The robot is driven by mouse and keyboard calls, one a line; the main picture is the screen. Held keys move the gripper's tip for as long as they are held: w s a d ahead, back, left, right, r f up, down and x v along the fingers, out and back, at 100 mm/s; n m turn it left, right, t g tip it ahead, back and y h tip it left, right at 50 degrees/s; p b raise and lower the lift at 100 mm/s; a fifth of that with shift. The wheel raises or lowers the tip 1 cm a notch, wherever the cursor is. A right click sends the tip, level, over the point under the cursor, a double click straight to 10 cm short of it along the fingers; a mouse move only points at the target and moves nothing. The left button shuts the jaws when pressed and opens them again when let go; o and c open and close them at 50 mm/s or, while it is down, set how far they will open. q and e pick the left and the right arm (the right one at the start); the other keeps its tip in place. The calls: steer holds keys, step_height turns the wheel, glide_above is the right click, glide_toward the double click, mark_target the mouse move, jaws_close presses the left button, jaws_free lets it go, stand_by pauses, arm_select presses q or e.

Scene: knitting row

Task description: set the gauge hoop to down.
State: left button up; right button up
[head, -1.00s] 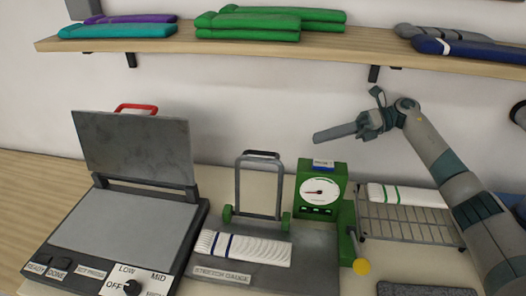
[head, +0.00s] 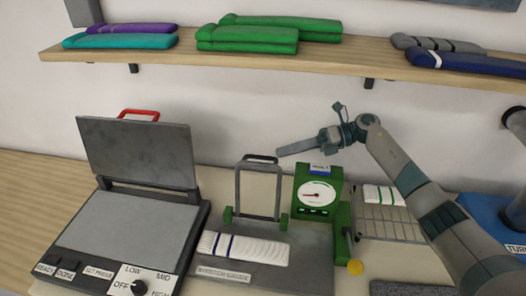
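The stretch gauge (head: 300,262) is a grey plate with a green dial box (head: 318,190) at its right. The gauge hoop (head: 238,188), a grey frame with a black top bar, stands upright on green pivots at the back of the plate. A white folded knit with blue stripes (head: 243,249) lies on the plate in front of the hoop. My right gripper (head: 281,152) is above and right of the hoop's top bar, apart from it in the picture. Its fingers show edge-on, so their opening is unclear. My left gripper is out of view.
A press with its lid (head: 140,152) raised and a red handle stands at the left. A wire rack (head: 390,222) with a white and green knit is right of the gauge. A crank with a yellow knob (head: 355,267) sticks out beside the dial box. A shelf (head: 300,65) with folded knits runs above.

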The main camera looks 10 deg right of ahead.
mark_target(263, 158)
steer(key=p+x, duration=0.2)
steer(key=x, duration=0.3)
steer(key=shift+a, duration=0.35)
steer(key=shift+p+x, duration=0.45)
steer(key=shift+x, duration=0.4)
steer(key=shift+f, duration=0.1)
steer(key=shift+c, duration=0.6)
jaws_close()
